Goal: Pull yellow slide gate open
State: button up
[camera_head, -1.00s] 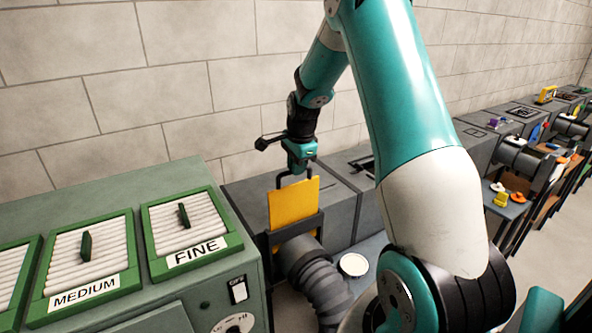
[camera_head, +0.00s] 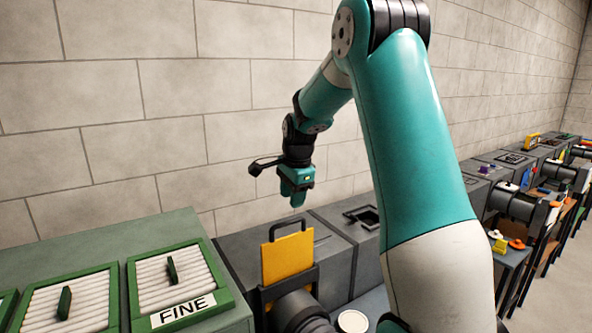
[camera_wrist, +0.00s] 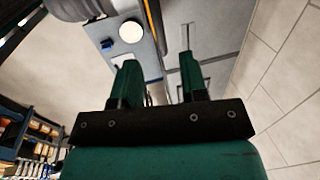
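The yellow slide gate (camera_head: 288,258) stands upright, its plate raised out of a dark slot frame on the grey duct, with a black loop handle (camera_head: 287,228) on top. In the wrist view the gate shows edge-on as a thin orange-yellow strip (camera_wrist: 153,22). My gripper (camera_head: 297,197) is above the handle and a little to its right, apart from it. In the wrist view my gripper's two fingers (camera_wrist: 158,72) are spread with nothing between them.
A green cabinet with a panel labelled FINE (camera_head: 183,311) stands to the left. A round white-topped item (camera_head: 352,321) sits right of the flexible duct (camera_head: 300,312). A block wall is behind, and more duct stations run off to the right. The space above the gate is clear.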

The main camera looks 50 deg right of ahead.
notch_tip(320, 180, up, 10)
jog(key=s+b, duration=0.2)
jog(key=shift+a+r, duration=0.25)
jog(key=s+a+f+n+y+b, duration=0.1)
jog(key=s+a+f+n, duration=0.2)
jog(key=a+n, duration=0.35)
jog(key=s+a+f+n+y+b, duration=0.15)
jog(key=a+n, duration=0.25)
jog(key=a, duration=0.6)
jog(key=s+a+f+n+b, duration=0.1)
jog(key=s+a+f+n, duration=0.2)
jog(key=a+n, duration=0.35)
jog(key=s+a+f+n+g+y+b, duration=0.1)
jog(key=s+a+f+n, duration=0.2)
jog(key=s+a+n, duration=0.2)
jog(key=s+a+f+n+g+y+b, duration=0.1)
jog(key=s+a+f+n, duration=0.2)
jog(key=s, duration=0.7)
jog(key=a+n, duration=0.2)
jog(key=a, duration=0.2)
jog(key=shift+s+a+f+n, duration=0.25)
jog(key=shift+a+f+n, duration=0.1)
jog(key=shift+n, duration=0.05)
